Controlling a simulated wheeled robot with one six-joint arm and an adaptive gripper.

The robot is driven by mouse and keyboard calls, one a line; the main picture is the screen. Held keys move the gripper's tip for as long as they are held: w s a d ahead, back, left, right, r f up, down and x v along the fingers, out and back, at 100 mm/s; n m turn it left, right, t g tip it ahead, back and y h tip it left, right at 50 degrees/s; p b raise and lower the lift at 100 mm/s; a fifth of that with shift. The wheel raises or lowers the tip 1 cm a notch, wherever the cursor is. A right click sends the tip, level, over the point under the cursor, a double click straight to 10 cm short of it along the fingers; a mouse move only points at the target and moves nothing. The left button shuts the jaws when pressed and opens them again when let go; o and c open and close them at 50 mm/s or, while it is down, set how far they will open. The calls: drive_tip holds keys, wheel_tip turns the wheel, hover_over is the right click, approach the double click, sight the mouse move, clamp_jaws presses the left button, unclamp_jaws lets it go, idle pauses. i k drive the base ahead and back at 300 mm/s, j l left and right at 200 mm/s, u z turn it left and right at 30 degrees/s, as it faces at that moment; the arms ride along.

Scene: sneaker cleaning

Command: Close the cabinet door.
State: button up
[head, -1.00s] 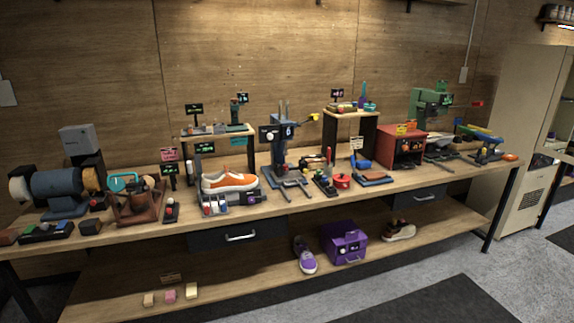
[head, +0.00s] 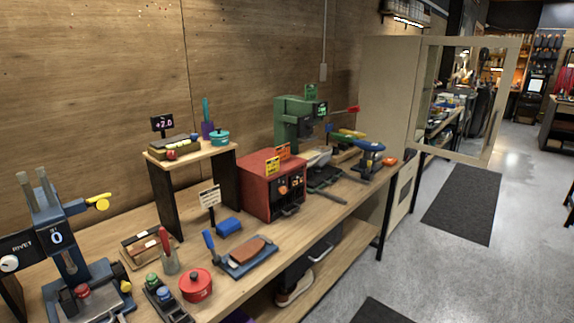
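A tall beige cabinet (head: 378,88) stands past the far end of the workbench, against the wood wall. Its door (head: 500,100), a pale frame around a clear pane, stands open and reaches out to the right over the floor. The shop behind shows through the pane. The cabinet's inside is hidden from this angle, and I cannot make out a handle on the door. My gripper is not in view.
The long workbench (head: 290,245) fills the left and middle, crowded with a red box machine (head: 270,188), a green press (head: 297,118) and small tools. Grey floor (head: 450,265) is open on the right, with a dark mat (head: 462,200) before the door.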

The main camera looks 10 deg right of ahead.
sight(514, 44)
drive_tip(key=i+l+z, duration=0.15)
drive_tip(key=i+z, duration=0.6)
drive_tip(key=i, duration=0.15)
drive_tip(key=i+j+z, duration=0.15)
drive_tip(key=i+z, duration=0.3)
drive_tip(key=i, duration=0.6)
drive_tip(key=i+j+z, duration=0.1)
drive_tip(key=i, duration=0.6)
